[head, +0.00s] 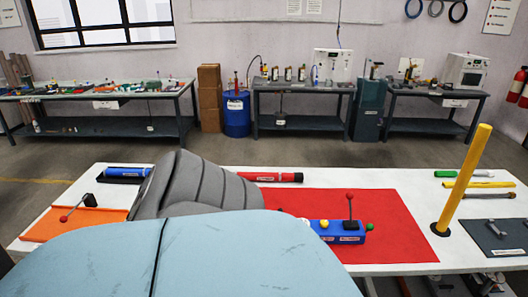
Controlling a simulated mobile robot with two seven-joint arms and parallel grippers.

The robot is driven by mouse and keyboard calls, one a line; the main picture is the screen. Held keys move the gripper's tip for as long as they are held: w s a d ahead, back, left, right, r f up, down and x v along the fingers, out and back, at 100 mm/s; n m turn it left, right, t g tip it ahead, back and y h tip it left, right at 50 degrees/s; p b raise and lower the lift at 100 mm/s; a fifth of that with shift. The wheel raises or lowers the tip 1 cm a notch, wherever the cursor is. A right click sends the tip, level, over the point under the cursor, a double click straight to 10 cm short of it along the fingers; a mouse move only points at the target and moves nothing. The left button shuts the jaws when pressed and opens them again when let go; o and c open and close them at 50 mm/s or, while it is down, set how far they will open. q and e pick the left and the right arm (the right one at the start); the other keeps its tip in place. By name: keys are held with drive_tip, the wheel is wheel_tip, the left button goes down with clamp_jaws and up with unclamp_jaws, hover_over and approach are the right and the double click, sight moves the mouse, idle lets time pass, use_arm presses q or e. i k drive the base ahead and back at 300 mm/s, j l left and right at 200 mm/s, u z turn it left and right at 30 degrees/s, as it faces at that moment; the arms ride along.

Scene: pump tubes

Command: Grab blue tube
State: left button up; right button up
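The blue tube (128,172) lies in a black holder (104,180) at the back left of the white table. Its right end reaches the edge of the large grey ribbed part in the foreground, so I cannot tell whether more of it is hidden. A large light-blue and grey ribbed mass, apparently part of my own body, blocks the middle and lower left of the view. Neither gripper's fingers show.
A red tube (273,177) lies at the back middle. A blue control box (338,238) with a red-knobbed lever sits on the red mat (380,212). A yellow post (463,180) stands at right. An orange mat (70,226) lies at left.

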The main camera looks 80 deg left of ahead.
sight(107, 172)
drive_tip(key=u, duration=3.6)
drive_tip(key=i+j+u, duration=0.55)
drive_tip(key=i+u, duration=0.2)
drive_tip(key=u, duration=0.15)
drive_tip(key=i+j+u, duration=0.2)
drive_tip(key=i+u, duration=0.15)
drive_tip(key=i+j+u, duration=0.1)
drive_tip(key=i+u, duration=0.6)
drive_tip(key=i, duration=0.15)
drive_tip(key=i+z, duration=0.1)
drive_tip(key=i, duration=0.7)
drive_tip(key=i+j+z, duration=0.1)
drive_tip(key=i, duration=0.75)
drive_tip(key=i+l+z, duration=0.1)
drive_tip(key=i+z, duration=0.7)
drive_tip(key=i+j+z, duration=0.15)
drive_tip(key=i+z, duration=0.25)
drive_tip(key=i+l+z, duration=0.1)
drive_tip(key=i+z, duration=0.2)
drive_tip(key=z, duration=0.2)
drive_tip(key=i+z, duration=0.3)
drive_tip(key=z, duration=0.2)
drive_tip(key=i+j+z, duration=0.15)
drive_tip(key=i+z, duration=0.15)
drive_tip(key=z, duration=0.2)
